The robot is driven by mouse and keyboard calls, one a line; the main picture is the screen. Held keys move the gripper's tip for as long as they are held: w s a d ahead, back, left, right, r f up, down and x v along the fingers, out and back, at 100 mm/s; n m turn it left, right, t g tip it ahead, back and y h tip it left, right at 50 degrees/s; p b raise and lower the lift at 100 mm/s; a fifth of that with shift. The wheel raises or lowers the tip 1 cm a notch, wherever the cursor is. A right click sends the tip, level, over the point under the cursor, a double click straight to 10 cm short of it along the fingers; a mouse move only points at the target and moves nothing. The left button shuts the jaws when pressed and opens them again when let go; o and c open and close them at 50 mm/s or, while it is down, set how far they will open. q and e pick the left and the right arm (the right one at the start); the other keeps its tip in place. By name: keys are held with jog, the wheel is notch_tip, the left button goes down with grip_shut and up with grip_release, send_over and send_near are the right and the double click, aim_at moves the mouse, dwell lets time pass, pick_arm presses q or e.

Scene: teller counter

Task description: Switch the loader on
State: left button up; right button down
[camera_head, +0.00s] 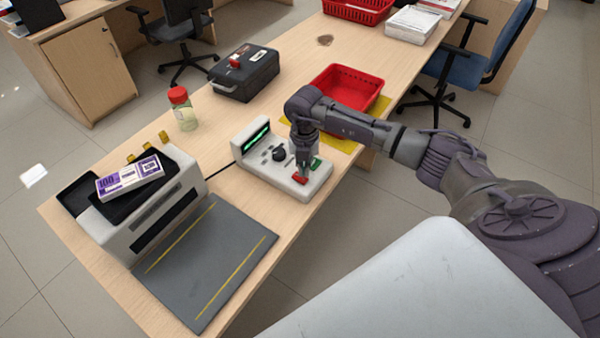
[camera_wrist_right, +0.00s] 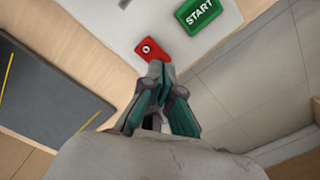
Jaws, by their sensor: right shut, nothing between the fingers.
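A white control box (camera_head: 262,172) with a green-lit display (camera_head: 256,138) stands on the counter, with a black knob (camera_head: 279,155) on its top. A small red switch (camera_head: 300,180) sits near its front end, beside a green button (camera_head: 316,163). In the right wrist view the red switch (camera_wrist_right: 152,49) has a white mark and the green button reads START (camera_wrist_right: 200,13). My right gripper (camera_head: 303,170) is shut and empty, pointing down over the box; its tips (camera_wrist_right: 157,70) appear right at the red switch's edge. I cannot tell whether they touch. My left gripper is out of view.
A white and black machine (camera_head: 165,222) holding a purple-and-white note bundle (camera_head: 130,178) stands left, with a grey mat (camera_head: 210,265) before it. A red tray (camera_head: 347,82), a black case (camera_head: 246,75) and a red-capped bottle (camera_head: 183,110) stand farther back.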

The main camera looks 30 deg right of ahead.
aim_at(303, 179)
jog(key=shift+r+p, duration=1.45)
jog(key=shift+r, duration=0.75)
jog(key=shift+f, duration=0.1)
